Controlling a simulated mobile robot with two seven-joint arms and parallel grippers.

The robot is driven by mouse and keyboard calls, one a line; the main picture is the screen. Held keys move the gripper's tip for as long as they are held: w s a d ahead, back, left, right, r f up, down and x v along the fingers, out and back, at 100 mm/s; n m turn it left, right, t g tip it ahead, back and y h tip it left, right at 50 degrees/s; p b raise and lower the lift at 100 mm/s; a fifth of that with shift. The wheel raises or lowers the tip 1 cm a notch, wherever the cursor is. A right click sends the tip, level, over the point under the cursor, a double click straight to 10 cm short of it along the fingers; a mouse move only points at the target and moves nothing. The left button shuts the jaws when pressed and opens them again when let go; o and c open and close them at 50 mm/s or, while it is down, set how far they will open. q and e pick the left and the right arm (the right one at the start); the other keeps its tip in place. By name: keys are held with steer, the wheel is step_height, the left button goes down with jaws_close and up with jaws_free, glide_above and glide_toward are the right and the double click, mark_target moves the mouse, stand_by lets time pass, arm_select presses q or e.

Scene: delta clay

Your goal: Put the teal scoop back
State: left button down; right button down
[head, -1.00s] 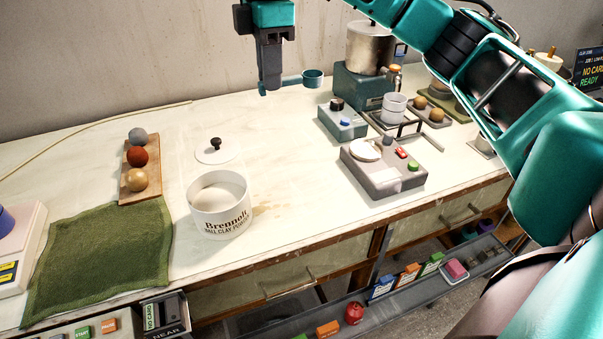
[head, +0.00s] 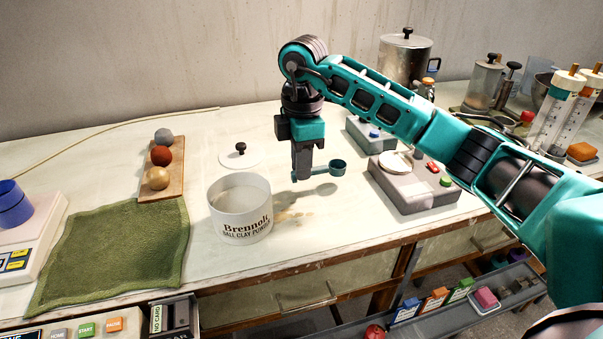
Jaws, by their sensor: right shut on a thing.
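My right gripper (head: 302,176) points down over the middle of the table, just right of the white tub. It is shut on the teal scoop (head: 336,168), whose cup sticks out to the right of the fingers. The scoop is above the tabletop and casts a shadow below. The white tub (head: 240,227), marked "Brennoll ball clay powder", stands open, with pale powder inside. My left gripper does not show.
A grey device (head: 412,197) with a white disc and coloured buttons stands to the right, with a smaller box (head: 366,140) behind it. A wooden rack (head: 173,188) of balls and a green towel (head: 112,255) lie at left. The table's front edge (head: 330,275) is near.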

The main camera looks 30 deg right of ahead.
steer(key=shift+f, duration=1.25)
steer(key=shift+f, duration=0.15)
steer(key=c, duration=1.1)
jaws_free()
step_height(320, 180, up, 12)
steer(key=p, duration=0.1)
steer(key=shift+d+r+p, duration=0.15)
steer(key=shift+r+p, duration=0.05)
steer(key=shift+p, duration=0.15)
